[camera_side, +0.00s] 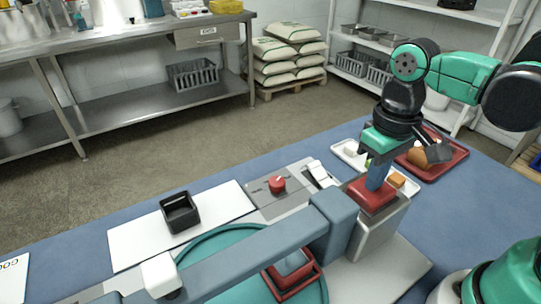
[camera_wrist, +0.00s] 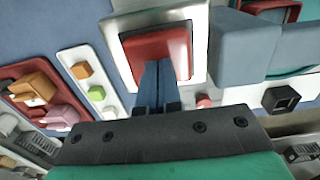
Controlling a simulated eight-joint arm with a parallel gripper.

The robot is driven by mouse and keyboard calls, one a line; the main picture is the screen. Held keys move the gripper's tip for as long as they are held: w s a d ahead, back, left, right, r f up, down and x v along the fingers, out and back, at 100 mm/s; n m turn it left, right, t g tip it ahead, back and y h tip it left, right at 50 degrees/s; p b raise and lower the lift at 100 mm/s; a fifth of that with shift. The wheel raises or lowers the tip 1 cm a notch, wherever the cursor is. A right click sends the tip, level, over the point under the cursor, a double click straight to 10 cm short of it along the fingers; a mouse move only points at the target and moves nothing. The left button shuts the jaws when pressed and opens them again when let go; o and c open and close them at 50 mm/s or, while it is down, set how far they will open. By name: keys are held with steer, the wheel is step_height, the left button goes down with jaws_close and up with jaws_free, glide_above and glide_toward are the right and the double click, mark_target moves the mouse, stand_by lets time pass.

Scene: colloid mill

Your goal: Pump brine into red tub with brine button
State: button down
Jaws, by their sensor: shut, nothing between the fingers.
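A large red square pad (camera_side: 371,197) tops a grey housing (camera_side: 375,236), under my gripper (camera_side: 376,187). It looks like a push button; I read no label on it. My gripper is shut and empty, its blue fingers pointing down with the tips at the pad, seemingly touching it. In the wrist view the fingers (camera_wrist: 161,65) overlap the red pad (camera_wrist: 136,46) and hide part of it. The red tub (camera_side: 287,282) sits on a teal round plate (camera_side: 215,245), partly hidden below a blue-grey beam (camera_side: 255,250). Its contents cannot be made out.
A red knob (camera_side: 277,184) and a switch (camera_side: 320,174) stand left of the housing. A black open box (camera_side: 180,212) stands on a white board (camera_side: 130,240). A white tray (camera_side: 349,153) and a red tray (camera_side: 447,165) with food pieces lie behind my gripper.

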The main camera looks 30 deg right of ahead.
steer(key=shift+f, duration=0.6)
stand_by(0.3)
steer(key=shift+r, duration=3.8)
steer(key=shift+r, duration=1.05)
stand_by(1.5)
steer(key=w+f+t, duration=0.1)
steer(key=f+t, duration=0.1)
steer(key=w+d+f+t, duration=0.1)
steer(key=f+t, duration=0.1)
steer(key=w+d+f+t, duration=0.1)
steer(key=f+t, duration=0.1)
steer(key=shift+w+d+f, duration=0.25)
steer(key=shift+w+f, duration=0.05)
steer(key=shift+w, duration=0.1)
steer(key=shift+w+d+f+t, duration=0.15)
steer(key=shift+w+t, duration=0.05)
steer(key=shift+t, duration=0.4)
